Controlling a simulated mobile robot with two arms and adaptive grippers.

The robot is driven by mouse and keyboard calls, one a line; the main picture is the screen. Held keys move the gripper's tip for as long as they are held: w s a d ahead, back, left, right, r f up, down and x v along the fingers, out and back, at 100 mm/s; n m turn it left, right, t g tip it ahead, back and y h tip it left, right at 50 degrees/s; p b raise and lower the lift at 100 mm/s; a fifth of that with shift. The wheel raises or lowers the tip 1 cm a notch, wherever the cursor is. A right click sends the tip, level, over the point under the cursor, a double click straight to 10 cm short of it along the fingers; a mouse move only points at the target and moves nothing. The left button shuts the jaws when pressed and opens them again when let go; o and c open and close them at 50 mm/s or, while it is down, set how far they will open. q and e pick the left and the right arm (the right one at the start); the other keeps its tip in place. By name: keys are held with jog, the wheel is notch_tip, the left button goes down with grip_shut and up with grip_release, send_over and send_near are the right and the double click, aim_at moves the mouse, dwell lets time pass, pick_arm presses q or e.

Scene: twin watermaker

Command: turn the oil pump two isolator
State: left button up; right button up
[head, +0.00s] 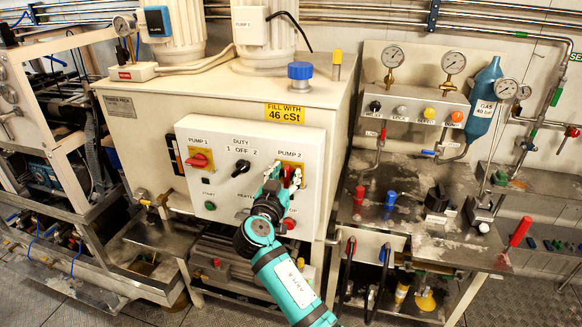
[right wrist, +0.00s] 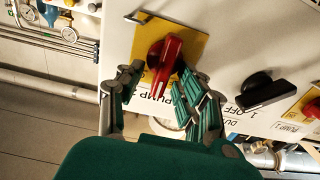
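The oil pump two isolator is a red rotary handle on a yellow plate (right wrist: 193,39) under the PUMP 2 label on the white control panel (head: 224,204). In the right wrist view, where the panel appears upside down, the red handle (right wrist: 164,60) shows clearly. In the head view the handle (head: 289,175) is partly hidden by my right gripper (head: 276,175). That gripper, also in the right wrist view (right wrist: 162,74), is open, one finger on each side of the handle. I cannot tell whether the fingers touch it. My left gripper is not in view.
On the same panel are the black DUTY selector (head: 241,169), the red PUMP 1 isolator (head: 198,160) and small push buttons below. The panel fronts a cream tank (head: 330,120). A gauge bench (head: 420,235) stands to the right, a metal frame (head: 60,170) to the left.

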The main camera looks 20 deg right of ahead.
jog(key=shift+s+a+r, duration=0.1)
jog(key=shift+a, duration=0.05)
jog(key=shift+c, duration=0.8)
grip_shut()
